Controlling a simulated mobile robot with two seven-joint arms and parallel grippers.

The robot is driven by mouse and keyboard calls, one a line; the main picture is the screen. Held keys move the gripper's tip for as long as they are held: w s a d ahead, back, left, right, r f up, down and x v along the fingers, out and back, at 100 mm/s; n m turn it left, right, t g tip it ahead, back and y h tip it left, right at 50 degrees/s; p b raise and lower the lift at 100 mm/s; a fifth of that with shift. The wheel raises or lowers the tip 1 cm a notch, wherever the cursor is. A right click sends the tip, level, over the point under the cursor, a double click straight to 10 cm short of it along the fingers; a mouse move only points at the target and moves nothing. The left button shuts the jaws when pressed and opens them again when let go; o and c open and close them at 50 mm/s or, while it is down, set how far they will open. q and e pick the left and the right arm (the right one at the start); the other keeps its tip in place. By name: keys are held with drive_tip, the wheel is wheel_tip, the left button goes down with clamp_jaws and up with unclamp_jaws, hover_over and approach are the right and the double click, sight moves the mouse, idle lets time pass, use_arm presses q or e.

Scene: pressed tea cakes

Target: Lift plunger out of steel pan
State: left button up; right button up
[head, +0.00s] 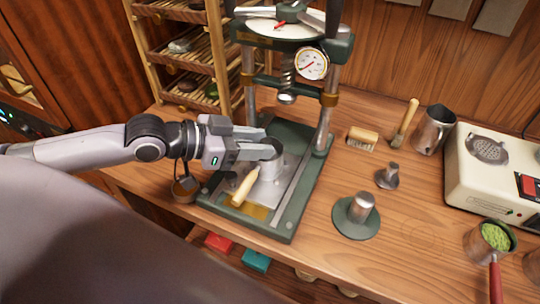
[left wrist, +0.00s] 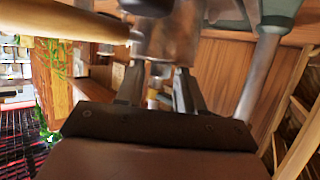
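The steel pan (head: 267,188), with a pale wooden handle (head: 243,188), sits on the green press base. A short steel cylinder (head: 277,166) stands up at it, partly hidden by my left gripper (head: 272,151); I take it for the plunger. My left fingers reach in from the left at the cylinder's top. In the left wrist view the fingers (left wrist: 158,75) stand apart, with a blurred steel surface (left wrist: 168,35) at their tips and the wooden handle (left wrist: 70,20) at upper left. Whether they grip the cylinder is unclear. My right gripper is out of view.
The press posts (head: 326,115), screw and gauge (head: 312,63) rise behind the pan. A slatted rack (head: 190,55) stands behind left.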

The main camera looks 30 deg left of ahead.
use_arm(q)
clamp_jaws()
